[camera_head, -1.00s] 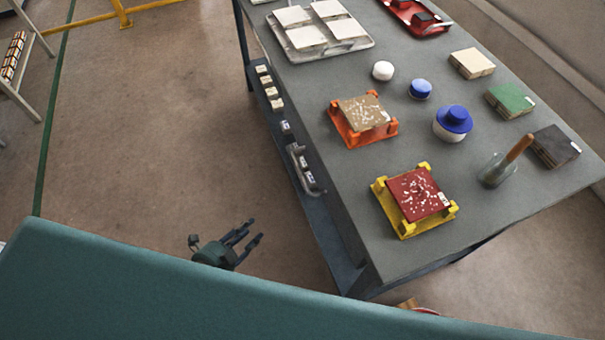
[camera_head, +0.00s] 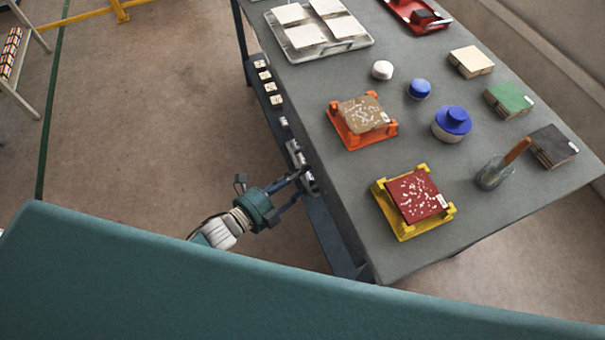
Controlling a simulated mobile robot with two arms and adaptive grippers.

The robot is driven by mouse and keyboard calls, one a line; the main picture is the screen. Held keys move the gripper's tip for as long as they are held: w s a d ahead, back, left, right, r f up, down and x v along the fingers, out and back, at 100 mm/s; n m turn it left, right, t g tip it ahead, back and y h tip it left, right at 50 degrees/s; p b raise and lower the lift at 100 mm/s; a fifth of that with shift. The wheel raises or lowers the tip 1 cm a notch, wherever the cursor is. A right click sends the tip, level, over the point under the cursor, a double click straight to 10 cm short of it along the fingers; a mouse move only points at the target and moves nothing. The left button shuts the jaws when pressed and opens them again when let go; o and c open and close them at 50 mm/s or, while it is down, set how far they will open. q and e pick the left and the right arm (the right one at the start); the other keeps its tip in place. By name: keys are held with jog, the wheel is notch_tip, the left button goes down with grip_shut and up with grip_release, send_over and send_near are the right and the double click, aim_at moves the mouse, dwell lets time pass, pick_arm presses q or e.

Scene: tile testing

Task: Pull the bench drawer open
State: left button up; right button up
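The grey bench (camera_head: 290,88) runs from the upper left to the lower right. A grey metal handle-like part (camera_head: 294,152) shows along its left side, below the top; the drawer front itself is mostly hidden under the bench edge. My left gripper (camera_head: 302,183) reaches from the lower left to the near end of this part. Its two fingers look apart, with their tips at or close to it; I cannot tell whether they touch. My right gripper is not in view.
Small pale blocks (camera_head: 270,87) line a lower ledge along the bench's left side. The floor (camera_head: 150,130) on the left is clear.

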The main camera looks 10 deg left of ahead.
pick_arm(q)
jog(key=shift+w+d+f, duration=0.15)
jog(key=shift+w+d, duration=0.2)
jog(key=shift+w, duration=0.15)
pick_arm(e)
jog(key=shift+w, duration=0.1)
pick_arm(q)
grip_shut()
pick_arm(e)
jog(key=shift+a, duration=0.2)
pick_arm(q)
jog(key=shift+s+a, duration=0.1)
